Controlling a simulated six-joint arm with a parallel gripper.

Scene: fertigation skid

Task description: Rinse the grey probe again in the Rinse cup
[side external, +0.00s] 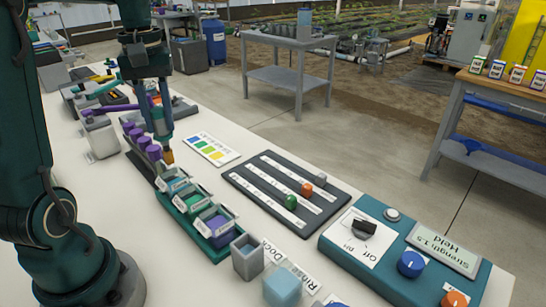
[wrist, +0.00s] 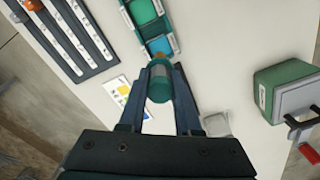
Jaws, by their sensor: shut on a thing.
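My gripper (side external: 162,135) is shut on a cylinder with a grey middle and teal ends, which I take for the grey probe (wrist: 160,78). In the side view its orange tip (side external: 168,157) points down beside the purple-capped row. The height of the tip above the bench is hard to tell. The Rinse cup (side external: 282,287) is a light blue square cup at the bottom of the side view, by the Rinse label, well away from my gripper. The grey Dock holder (side external: 246,257) beside it looks empty.
A teal rack (side external: 192,222) of open labelled cups stands between my gripper and the Dock holder. Purple-capped items (side external: 136,135) stand left of my gripper. A dark slotted board (side external: 285,187) and a teal control box (side external: 345,262) lie to the right. A colour card (side external: 211,148) lies flat.

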